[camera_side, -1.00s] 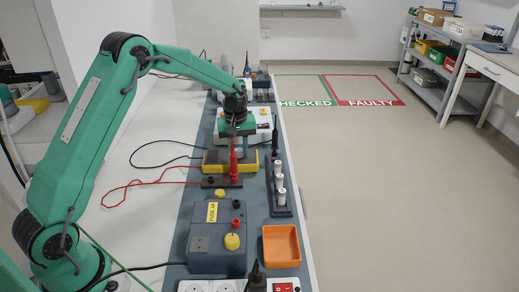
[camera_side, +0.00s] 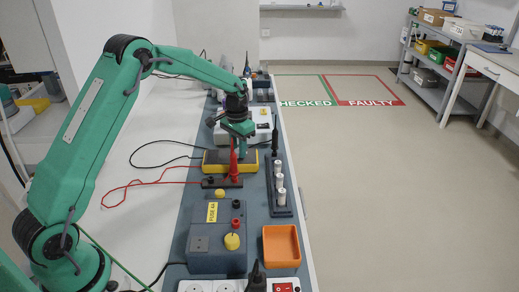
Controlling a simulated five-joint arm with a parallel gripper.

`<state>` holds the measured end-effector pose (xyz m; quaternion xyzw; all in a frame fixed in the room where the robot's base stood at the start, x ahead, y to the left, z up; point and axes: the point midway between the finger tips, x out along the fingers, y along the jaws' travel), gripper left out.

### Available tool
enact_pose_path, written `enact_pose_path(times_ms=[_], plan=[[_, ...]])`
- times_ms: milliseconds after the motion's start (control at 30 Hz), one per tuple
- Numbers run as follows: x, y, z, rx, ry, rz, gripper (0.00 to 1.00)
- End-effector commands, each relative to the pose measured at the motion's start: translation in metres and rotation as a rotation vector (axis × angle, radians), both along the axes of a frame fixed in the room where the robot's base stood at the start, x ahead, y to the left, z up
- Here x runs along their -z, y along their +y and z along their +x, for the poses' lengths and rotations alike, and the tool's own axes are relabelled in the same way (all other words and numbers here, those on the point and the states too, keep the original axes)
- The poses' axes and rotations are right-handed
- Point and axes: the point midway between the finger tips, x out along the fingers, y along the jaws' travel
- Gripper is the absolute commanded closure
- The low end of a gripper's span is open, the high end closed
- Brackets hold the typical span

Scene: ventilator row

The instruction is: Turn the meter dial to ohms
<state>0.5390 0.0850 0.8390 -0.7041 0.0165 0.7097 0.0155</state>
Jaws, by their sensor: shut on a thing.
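The yellow meter (camera_side: 216,157) with its dark face lies on the grey bench strip, beyond the probe holder. My gripper (camera_side: 241,152) is lowered onto the right part of the meter and is shut on its dial. The fingers and the red probe hide the dial, so its pointer and markings cannot be read. The red probe (camera_side: 234,168) stands upright in the dark holder (camera_side: 215,183), in front of my gripper in this view.
A grey fuse box (camera_side: 213,240) and an orange tray (camera_side: 281,246) stand nearer the camera. A rack (camera_side: 279,200) with white cylinders runs along the right. A white device (camera_side: 261,122) stands behind my gripper. Red and black leads loop on the left.

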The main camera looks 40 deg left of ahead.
Motion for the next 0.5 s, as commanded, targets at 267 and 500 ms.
enact_pose_path(times_ms=[267, 500], plan=[[0.0011, 0.0046, -0.0017, 0.201, 0.015, -0.006, 0.95], [0.0014, 0.0047, -0.0015, 0.297, 0.017, -0.009, 0.95]])
